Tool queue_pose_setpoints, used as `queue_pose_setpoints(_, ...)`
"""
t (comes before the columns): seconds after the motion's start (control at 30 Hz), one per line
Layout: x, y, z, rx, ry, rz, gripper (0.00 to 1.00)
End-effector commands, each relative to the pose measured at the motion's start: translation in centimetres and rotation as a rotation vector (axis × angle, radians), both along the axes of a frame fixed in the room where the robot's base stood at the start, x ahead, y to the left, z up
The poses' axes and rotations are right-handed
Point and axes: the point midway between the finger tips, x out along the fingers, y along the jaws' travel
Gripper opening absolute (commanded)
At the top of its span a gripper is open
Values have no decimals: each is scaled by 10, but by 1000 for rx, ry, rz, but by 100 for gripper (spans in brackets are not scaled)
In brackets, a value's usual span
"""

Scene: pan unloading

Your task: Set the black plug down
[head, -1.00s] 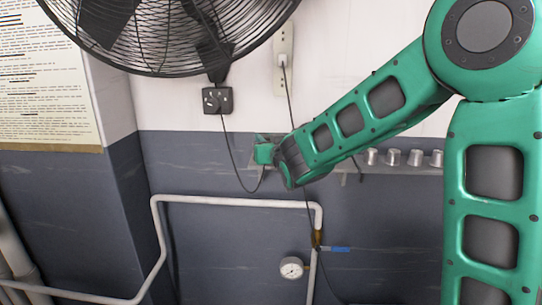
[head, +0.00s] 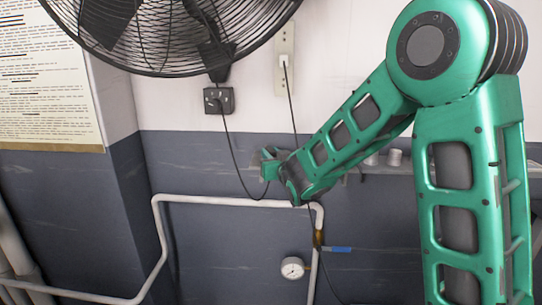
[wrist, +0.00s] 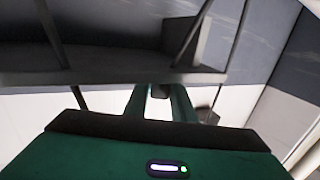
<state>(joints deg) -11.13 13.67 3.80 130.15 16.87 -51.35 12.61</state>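My gripper (head: 269,163) is near the middle of the head view, just in front of the left end of the wall shelf. In the wrist view its two green fingers (wrist: 160,98) are closed around a small dark piece, the black plug (wrist: 160,91). In the head view the fingers hide the plug. A thin dark cord (head: 236,165) hangs in a loop from near the black wall socket (head: 218,100) to the gripper. The shelf (head: 386,169) runs right from the gripper, partly behind my arm.
Silver cups (head: 394,157) stand on the shelf, partly hidden by my arm. A caged fan (head: 170,35) hangs above left. A white outlet (head: 284,62) has a cord running down past my gripper. A white pipe (head: 235,200) and a gauge (head: 292,268) are below.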

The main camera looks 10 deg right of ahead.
Motion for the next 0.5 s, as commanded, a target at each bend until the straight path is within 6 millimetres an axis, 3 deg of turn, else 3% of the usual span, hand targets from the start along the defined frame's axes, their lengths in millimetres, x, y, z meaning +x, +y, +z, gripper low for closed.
queue_pose_setpoints(0.4, 0, -1, 3, 0, -2, 0, 38)
queue_pose_setpoints(0.5, -10, -1, 3, 0, 0, 0, 38)
